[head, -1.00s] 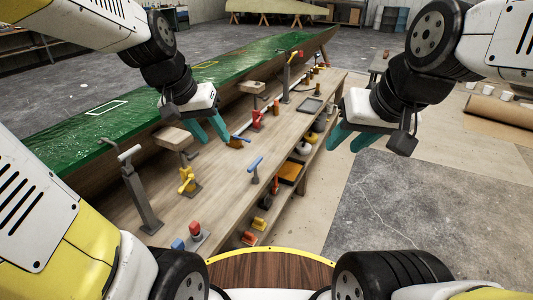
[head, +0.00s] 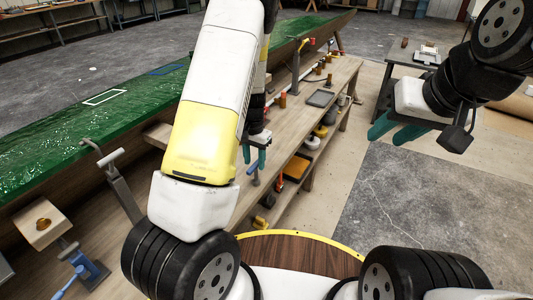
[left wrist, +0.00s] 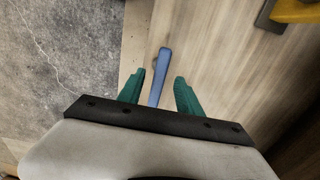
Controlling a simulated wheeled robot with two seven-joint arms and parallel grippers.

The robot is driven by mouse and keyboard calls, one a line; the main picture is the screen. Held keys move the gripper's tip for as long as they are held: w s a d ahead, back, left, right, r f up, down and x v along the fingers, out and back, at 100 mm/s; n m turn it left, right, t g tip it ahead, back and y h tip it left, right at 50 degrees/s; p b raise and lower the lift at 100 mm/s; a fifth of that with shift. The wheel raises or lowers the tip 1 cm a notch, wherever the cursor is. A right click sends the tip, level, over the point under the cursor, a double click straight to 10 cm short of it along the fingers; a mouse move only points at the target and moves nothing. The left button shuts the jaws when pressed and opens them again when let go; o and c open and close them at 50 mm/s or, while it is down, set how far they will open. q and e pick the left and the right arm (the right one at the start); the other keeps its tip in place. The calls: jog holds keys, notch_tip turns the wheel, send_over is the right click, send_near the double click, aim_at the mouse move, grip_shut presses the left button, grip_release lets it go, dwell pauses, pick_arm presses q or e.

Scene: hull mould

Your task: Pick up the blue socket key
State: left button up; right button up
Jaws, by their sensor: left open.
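The blue socket key shows in the left wrist view as a blue bar (left wrist: 161,75), running lengthwise between the fingers and past their tips. My left gripper (head: 256,160) is open over the bench's right edge; it also shows in the left wrist view (left wrist: 157,90), one green finger on each side of the bar. I cannot tell whether the fingers touch it. In the head view the key is mostly hidden by the gripper, with a short grey post (head: 255,178) just below the fingertips. My right gripper (head: 395,130) is open and empty, right of the bench.
The wooden bench (head: 315,115) carries a grey tray (head: 321,98) and several small fittings. A shelf below holds an orange tray (head: 296,168). The green hull mould (head: 60,130) runs along the left. A yellow part (left wrist: 297,10) lies near the key.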

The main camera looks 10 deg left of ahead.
aim_at(256, 179)
pick_arm(q)
jog(key=f, duration=0.6)
jog(key=shift+w+d+f, duration=0.15)
jog(key=shift+w+f, duration=0.05)
jog(key=shift+f, duration=0.05)
grip_shut()
